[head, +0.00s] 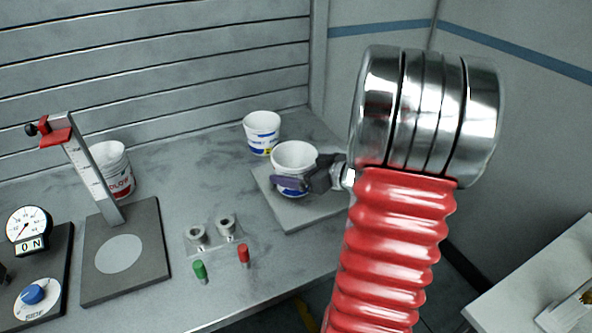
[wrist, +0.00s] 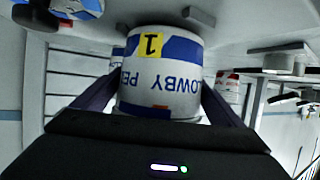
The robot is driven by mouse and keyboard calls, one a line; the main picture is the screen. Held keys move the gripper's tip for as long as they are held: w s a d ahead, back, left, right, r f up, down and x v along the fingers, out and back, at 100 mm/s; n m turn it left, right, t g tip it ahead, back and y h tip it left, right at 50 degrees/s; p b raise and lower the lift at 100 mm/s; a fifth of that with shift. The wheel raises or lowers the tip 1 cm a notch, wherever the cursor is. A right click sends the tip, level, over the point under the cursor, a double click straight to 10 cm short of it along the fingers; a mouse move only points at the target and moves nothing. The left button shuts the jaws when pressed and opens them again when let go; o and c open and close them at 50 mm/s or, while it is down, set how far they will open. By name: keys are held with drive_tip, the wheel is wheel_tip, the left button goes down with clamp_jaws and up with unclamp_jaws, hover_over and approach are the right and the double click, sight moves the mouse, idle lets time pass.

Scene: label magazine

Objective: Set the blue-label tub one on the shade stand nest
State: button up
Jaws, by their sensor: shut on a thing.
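A white tub with a blue label (head: 294,158) is between the fingers of my gripper (head: 303,182), over a pale square plate in the head view. In the wrist view this tub (wrist: 160,75) appears upside down, with a yellow tag reading 1. My gripper (wrist: 160,103) is shut on its sides there. I cannot tell whether the tub touches the plate. A second blue-label tub (head: 262,131) stands just behind it. I cannot tell for sure which thing is the shade stand; a dark base with a pale round disc (head: 119,254) and a leaning post stands at the left.
A red-label tub (head: 115,172) stands behind the post (head: 92,178). The pale square plate (head: 292,218) lies under the held tub. Two metal rings (head: 212,232) and green (head: 200,269) and red (head: 244,253) pegs stand mid-bench. A dial gauge (head: 29,224) is at far left.

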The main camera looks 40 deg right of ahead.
drive_tip(key=shift+f, duration=0.4)
drive_tip(key=shift+f, duration=0.1)
drive_tip(key=o, duration=0.8)
drive_tip(key=shift+c, duration=0.2)
drive_tip(key=v, duration=1.2)
